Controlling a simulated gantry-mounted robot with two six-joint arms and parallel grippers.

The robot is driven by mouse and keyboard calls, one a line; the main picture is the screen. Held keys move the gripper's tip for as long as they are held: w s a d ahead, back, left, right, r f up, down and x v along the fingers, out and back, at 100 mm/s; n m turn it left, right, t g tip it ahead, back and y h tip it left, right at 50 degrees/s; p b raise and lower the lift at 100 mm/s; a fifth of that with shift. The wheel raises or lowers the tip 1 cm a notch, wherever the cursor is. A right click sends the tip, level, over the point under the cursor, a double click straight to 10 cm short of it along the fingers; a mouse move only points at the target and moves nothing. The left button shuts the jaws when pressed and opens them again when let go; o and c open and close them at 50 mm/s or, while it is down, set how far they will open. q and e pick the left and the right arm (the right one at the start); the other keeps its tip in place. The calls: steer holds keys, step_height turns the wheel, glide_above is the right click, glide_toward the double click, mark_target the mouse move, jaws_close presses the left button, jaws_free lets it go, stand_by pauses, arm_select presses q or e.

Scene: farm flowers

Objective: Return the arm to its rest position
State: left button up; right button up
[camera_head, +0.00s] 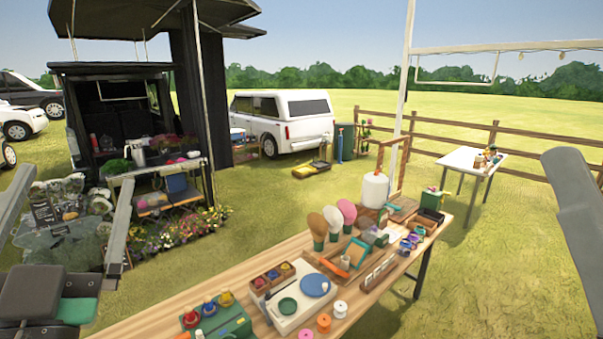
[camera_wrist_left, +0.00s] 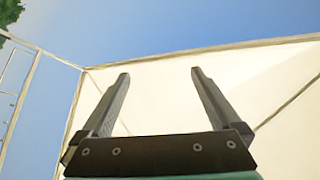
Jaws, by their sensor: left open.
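My left gripper (camera_head: 77,176) is raised at the left of the head view, its two grey fingers wide apart and pointing up. The left wrist view shows the same gripper (camera_wrist_left: 159,73) open, with nothing between the fingers. Behind them are only pale canopy cloth and sky. In the head view the gripper is left of the long wooden table and touches nothing on it.
The wooden table (camera_head: 173,305) holds a green box (camera_head: 228,327), a white board with blue and green discs, spools, brushes and a white tank (camera_head: 374,190). A flower stand and van are behind my left gripper. A small white table (camera_head: 462,158) stands at the right on open grass.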

arm_select(q)
steer(key=s+d+r+n+t+h+p, duration=0.1)
steer(key=s+d+r+t+h, duration=0.15)
steer(key=s+h, duration=0.2)
steer(key=s+d+r+n+t+h+p, duration=0.1)
steer(key=s+d+r+h, duration=0.2)
steer(key=s+r+h, duration=0.15)
step_height(320, 180, up, 17)
steer(key=p, duration=1.7)
steer(key=shift+s+r+y, duration=0.2)
steer(key=shift+s+y, duration=0.05)
steer(key=shift+y, duration=0.05)
